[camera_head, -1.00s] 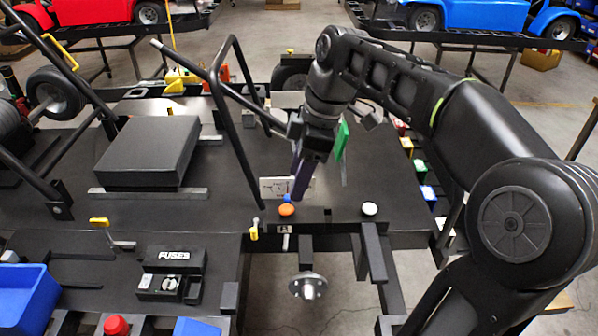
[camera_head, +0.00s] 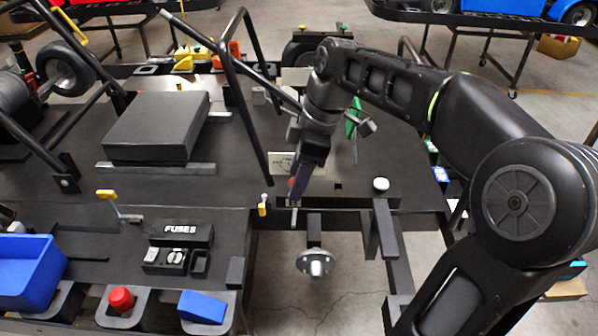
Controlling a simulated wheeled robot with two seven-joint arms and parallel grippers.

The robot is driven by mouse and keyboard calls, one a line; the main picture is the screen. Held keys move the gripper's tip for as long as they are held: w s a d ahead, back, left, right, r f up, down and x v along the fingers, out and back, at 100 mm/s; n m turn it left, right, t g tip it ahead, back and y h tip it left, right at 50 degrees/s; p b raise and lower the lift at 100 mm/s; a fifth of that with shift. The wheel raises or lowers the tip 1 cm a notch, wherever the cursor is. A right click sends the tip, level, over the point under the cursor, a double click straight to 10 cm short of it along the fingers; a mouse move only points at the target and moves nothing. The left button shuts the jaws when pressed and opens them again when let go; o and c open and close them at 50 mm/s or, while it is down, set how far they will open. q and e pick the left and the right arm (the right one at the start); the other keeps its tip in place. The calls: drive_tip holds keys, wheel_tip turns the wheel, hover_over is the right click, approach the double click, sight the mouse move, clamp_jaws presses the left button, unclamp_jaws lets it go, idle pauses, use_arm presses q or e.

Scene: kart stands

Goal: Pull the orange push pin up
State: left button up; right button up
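The orange push pin (camera_head: 291,182) is mostly hidden. Only a small orange-red part shows at the left side of my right gripper, on the dark board near its front edge. My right gripper (camera_head: 297,190) points down at the pin, its purple finger in front of it. Only one finger shows clearly, so I cannot tell whether it is open or shut, or whether it touches the pin. My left gripper is not in view.
A white round knob (camera_head: 381,184) stands right of my gripper. A bent black bar (camera_head: 247,105) rises close on the left. A yellow-handled clamp (camera_head: 263,205) is at the board edge. A black box (camera_head: 155,127) sits left.

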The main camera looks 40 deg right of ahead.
drive_tip(key=c, duration=0.9)
drive_tip(key=o, duration=0.9)
drive_tip(key=shift+o, duration=0.2)
drive_tip(key=shift+r, duration=0.15)
drive_tip(key=shift+d+r, duration=0.2)
drive_tip(key=shift+r, duration=0.45)
drive_tip(key=p+v, duration=0.2)
drive_tip(key=v, duration=0.3)
drive_tip(key=shift+a+r, duration=0.1)
drive_tip(key=shift+r, duration=0.15)
drive_tip(key=shift+s+r+p, duration=0.2)
drive_tip(key=shift+r+p, duration=0.15)
drive_tip(key=shift+p, duration=0.25)
